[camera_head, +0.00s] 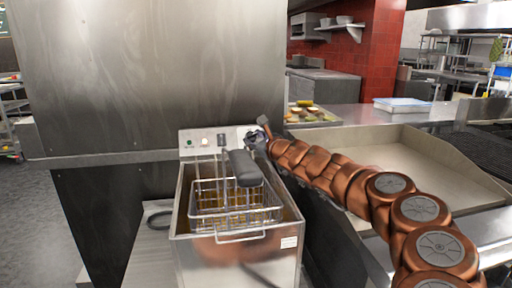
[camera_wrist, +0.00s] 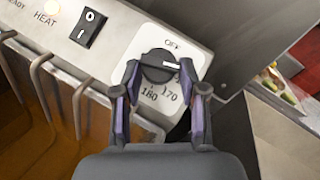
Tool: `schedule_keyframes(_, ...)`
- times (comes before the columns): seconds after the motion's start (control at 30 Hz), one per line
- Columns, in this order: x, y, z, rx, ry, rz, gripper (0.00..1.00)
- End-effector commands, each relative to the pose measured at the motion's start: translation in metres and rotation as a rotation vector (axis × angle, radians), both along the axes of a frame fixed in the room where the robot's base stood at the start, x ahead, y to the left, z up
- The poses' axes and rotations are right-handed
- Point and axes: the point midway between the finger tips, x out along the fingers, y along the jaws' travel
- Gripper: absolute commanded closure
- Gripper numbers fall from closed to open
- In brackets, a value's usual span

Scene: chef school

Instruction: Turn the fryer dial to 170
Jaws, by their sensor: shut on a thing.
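The fryer (camera_head: 190,255) stands at the lower middle of the head view, with its control panel at the back. The black round dial (camera_wrist: 157,64) sits on a white plate in the wrist view. A white mark on the dial points right. The printed numbers 180 and 170 show below the dial, and a word, likely OFF, is above it. My gripper (camera_wrist: 160,72) is shut on the dial, one finger on each side. In the head view my gripper (camera_head: 254,138) is at the panel's right end, and the dial is hidden there.
A wire fry basket (camera_head: 206,200) with a black handle (camera_head: 245,168) hangs in the fryer's oil, close to my arm. A rocker switch (camera_wrist: 88,27) is left of the dial. A steel wall (camera_head: 150,75) rises behind. A tray of food (camera_head: 308,112) sits on the counter right.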

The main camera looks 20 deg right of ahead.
Motion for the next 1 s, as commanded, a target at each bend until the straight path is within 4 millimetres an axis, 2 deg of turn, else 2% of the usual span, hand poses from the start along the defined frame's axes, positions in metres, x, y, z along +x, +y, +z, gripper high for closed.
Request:
schedule_keyframes(0.13, 0.0009, 0.0047, -0.0048, 0.014, -0.001, -0.008, 0.93)
schedule_keyframes(1.0, 0.0001, 0.0075, -0.0025, 0.125, -0.026, -0.115, 0.93)
